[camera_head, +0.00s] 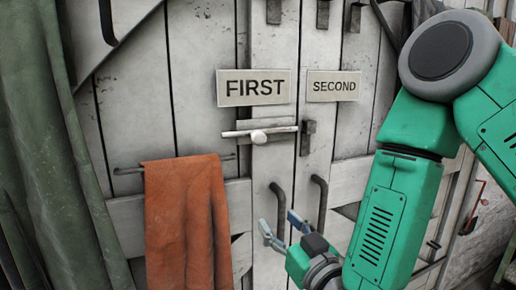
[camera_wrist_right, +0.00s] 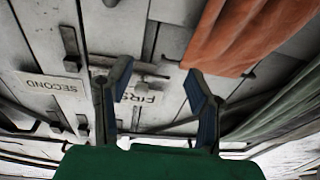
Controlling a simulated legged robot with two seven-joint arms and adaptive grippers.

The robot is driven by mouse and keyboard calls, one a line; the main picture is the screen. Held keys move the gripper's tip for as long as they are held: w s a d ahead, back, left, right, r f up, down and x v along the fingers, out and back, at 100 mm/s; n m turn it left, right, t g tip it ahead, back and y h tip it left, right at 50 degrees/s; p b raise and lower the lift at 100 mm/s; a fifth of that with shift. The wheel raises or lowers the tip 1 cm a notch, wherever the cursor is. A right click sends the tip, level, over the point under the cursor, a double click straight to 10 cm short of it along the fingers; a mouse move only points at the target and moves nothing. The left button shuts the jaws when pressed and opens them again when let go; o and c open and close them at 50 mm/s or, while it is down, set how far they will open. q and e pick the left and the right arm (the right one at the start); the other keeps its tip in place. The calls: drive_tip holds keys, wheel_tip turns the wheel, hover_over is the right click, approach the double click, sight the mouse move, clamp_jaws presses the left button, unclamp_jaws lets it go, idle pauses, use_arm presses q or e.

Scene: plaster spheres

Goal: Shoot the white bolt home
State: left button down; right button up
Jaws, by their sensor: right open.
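The white bolt (camera_head: 240,133) lies level on the pale plank door under the FIRST sign, with a round white knob (camera_head: 258,137) at its middle. Its right end stops close to a dark catch (camera_head: 307,138); I cannot tell whether it enters it. My right gripper (camera_head: 279,223) is open and empty, below the bolt and beside the door handles. In the right wrist view the scene is upside down, and the open fingers (camera_wrist_right: 160,80) spread in front of the door, with the bolt between and beyond them. My left gripper is not in view.
The FIRST sign (camera_head: 253,87) and SECOND sign (camera_head: 334,86) are on the door above the bolt. An orange cloth (camera_head: 187,222) hangs from a rail at the left. Two dark handles (camera_head: 319,202) stand near my gripper. Green fabric (camera_head: 50,150) hangs at the far left.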

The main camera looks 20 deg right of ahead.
sight(261, 141)
wheel_tip(261, 141, up, 9)
drive_tip(key=m+t+h, duration=0.1)
drive_tip(key=t, duration=0.2)
drive_tip(key=p+x, duration=0.1)
drive_tip(key=x, duration=0.3)
drive_tip(key=p+x, duration=0.1)
drive_tip(key=x, duration=0.4)
drive_tip(key=p+x, duration=0.2)
drive_tip(key=x, duration=0.2)
drive_tip(key=shift+w+d+r, duration=0.15)
drive_tip(key=shift+d+r, duration=0.15)
drive_tip(key=shift+r, duration=0.05)
clamp_jaws()
drive_tip(key=d+b, duration=0.1)
drive_tip(key=d, duration=0.5)
drive_tip(key=shift+w+d+b, duration=0.3)
